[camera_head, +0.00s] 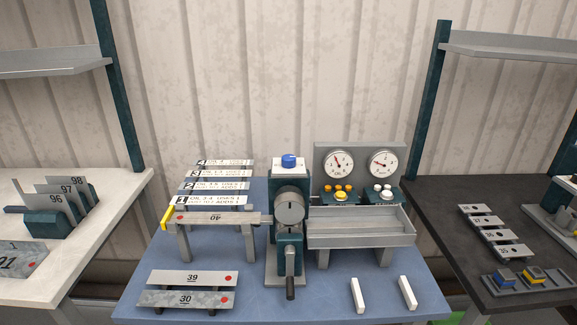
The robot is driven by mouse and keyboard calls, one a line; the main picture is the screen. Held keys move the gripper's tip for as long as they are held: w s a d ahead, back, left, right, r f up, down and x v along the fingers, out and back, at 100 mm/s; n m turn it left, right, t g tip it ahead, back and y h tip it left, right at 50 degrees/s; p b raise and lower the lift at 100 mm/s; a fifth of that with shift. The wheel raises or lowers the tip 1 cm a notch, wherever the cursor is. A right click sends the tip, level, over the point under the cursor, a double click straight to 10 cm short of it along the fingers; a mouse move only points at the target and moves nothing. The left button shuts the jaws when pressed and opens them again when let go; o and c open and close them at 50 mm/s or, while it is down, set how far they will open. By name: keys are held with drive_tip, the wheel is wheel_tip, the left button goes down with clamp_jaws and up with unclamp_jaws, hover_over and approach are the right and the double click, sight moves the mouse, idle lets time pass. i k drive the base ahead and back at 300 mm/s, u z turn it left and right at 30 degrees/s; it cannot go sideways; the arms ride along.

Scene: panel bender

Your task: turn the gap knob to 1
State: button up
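A panel bender (287,245) stands in the middle of the blue table. A blue knob (289,160) sits on its white top. Below it, a round grey dial (290,208) faces me, and a crank handle (290,288) hangs down in front. No label naming the gap knob is readable, so I cannot tell for sure which of these it is, nor its setting. My gripper is not in view.
Numbered strips (208,184) lie behind the panel, with a yellow handle (167,217) at left. Gauges (338,164), buttons (341,196) and a grey tray (361,241) stand right. Panels 39 (194,278) and 30 (186,299) and two white bars (357,295) lie in front.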

sight(288, 161)
drive_tip(key=z, duration=0.05)
drive_tip(key=i, duration=1.8)
drive_tip(key=u, duration=0.05)
